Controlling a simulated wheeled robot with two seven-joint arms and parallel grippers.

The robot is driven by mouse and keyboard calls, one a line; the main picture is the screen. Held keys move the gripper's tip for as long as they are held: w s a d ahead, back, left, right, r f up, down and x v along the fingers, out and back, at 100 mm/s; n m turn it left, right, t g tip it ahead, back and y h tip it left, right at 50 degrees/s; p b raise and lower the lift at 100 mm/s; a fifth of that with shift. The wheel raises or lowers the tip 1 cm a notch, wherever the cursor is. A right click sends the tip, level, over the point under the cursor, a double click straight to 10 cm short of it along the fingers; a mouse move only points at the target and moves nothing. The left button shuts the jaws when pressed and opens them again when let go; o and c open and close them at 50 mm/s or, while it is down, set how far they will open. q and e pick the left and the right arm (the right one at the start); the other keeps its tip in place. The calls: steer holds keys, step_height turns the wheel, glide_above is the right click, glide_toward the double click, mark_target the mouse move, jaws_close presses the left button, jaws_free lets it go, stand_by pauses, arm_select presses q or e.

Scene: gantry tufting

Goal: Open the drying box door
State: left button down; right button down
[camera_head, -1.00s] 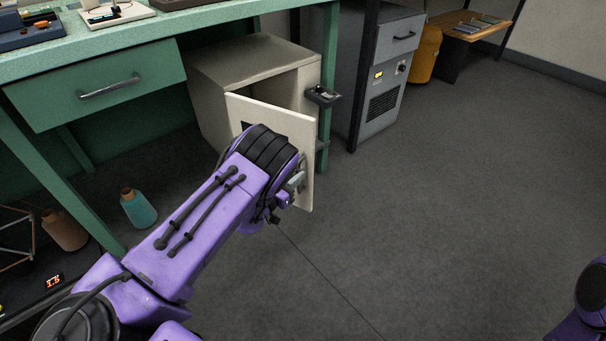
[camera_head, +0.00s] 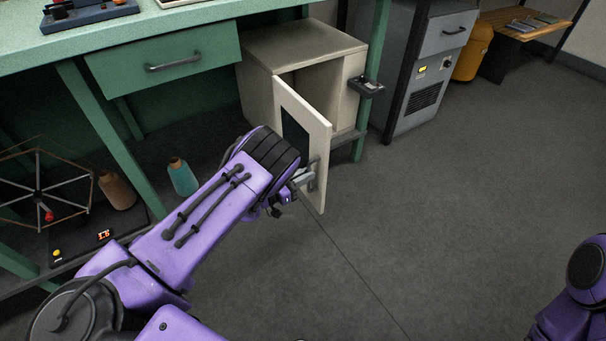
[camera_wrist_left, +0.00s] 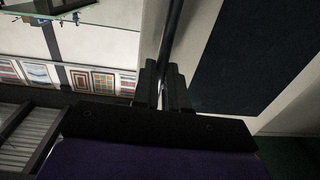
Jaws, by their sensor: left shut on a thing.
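The drying box (camera_head: 305,47) is a cream cabinet under the green bench. Its door (camera_head: 318,135), cream with a dark panel, stands partly open and swung out toward me. My left gripper (camera_head: 303,178) is at the door's free edge, shut on the door handle (camera_head: 313,174). In the left wrist view the black fingers (camera_wrist_left: 165,88) close around a dark bar, the handle (camera_wrist_left: 173,40), beside the door's dark panel (camera_wrist_left: 245,55). The inside of the box is mostly hidden behind the door. Only part of my right arm shows at the lower right; its gripper is out of view.
The green bench (camera_head: 190,38) has a drawer (camera_head: 165,62) left of the box. A bench leg (camera_head: 372,80) with a small dark device (camera_head: 366,86) stands right of the box. Thread cones (camera_head: 182,177) and a wire winder (camera_head: 42,190) are at left. The floor at right is clear.

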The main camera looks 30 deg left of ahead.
arm_select(q)
steer(key=shift+w+a+r, duration=0.15)
steer(key=shift+a+r, duration=0.15)
steer(key=shift+a, duration=0.15)
steer(key=c, duration=1.3)
jaws_free()
steer(key=shift+o, duration=0.7)
steer(key=shift+a+f, duration=0.1)
steer(key=shift+f, duration=0.05)
steer(key=shift+d, duration=0.25)
steer(key=p+v, duration=0.2)
steer(key=v, duration=0.8)
steer(key=shift+s+a+p, duration=0.15)
steer(key=shift+s+p, duration=0.1)
steer(key=shift+p, duration=0.15)
